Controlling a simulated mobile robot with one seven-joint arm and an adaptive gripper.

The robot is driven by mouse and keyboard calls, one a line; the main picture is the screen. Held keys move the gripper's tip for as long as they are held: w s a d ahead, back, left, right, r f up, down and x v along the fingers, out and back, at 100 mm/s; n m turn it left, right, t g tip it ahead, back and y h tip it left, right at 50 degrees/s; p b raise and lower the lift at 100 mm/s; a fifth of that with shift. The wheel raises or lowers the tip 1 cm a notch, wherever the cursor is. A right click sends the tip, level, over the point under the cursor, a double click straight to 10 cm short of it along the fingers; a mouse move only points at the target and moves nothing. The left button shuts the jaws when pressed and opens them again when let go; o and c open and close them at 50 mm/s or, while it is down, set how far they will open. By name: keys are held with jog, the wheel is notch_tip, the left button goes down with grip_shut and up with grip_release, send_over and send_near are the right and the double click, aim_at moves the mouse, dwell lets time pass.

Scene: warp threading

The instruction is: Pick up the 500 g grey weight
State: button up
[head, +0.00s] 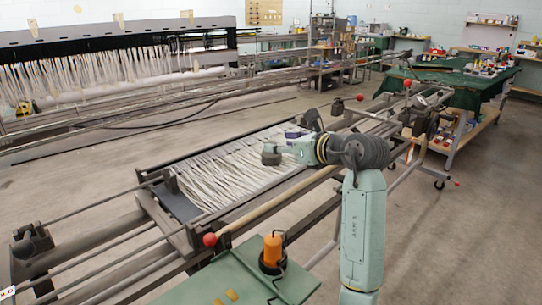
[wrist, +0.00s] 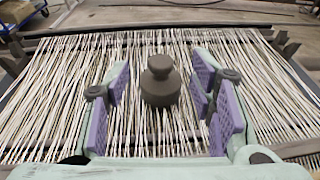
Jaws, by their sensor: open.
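The grey weight (wrist: 160,88) is a dark, squat cylinder with a round knob on top. It stands upright over the pale warp threads in the middle of the wrist view. My gripper (wrist: 162,98) is open, with purple padded fingers on the left and right of the weight. Clear gaps show between the pads and the weight on both sides. In the head view my gripper (head: 281,148) is low over the threads at the end of my arm; I cannot clearly tell the weight from the gripper there.
The warp threads (head: 215,180) stretch across a dark loom frame with rails and red knobs (head: 210,240). A green table (head: 235,277) with an orange-and-black object (head: 272,252) stands in front. A cluttered green bench (head: 465,82) is at back right. Open floor lies to the right.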

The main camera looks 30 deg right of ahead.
aim_at(271, 154)
jog(key=p+x, duration=0.1)
jog(key=x, duration=0.4)
jog(key=shift+f+p, duration=0.15)
jog(key=shift+p, duration=0.25)
jog(key=shift+c, duration=0.4)
jog(key=shift+f, duration=0.1)
grip_shut()
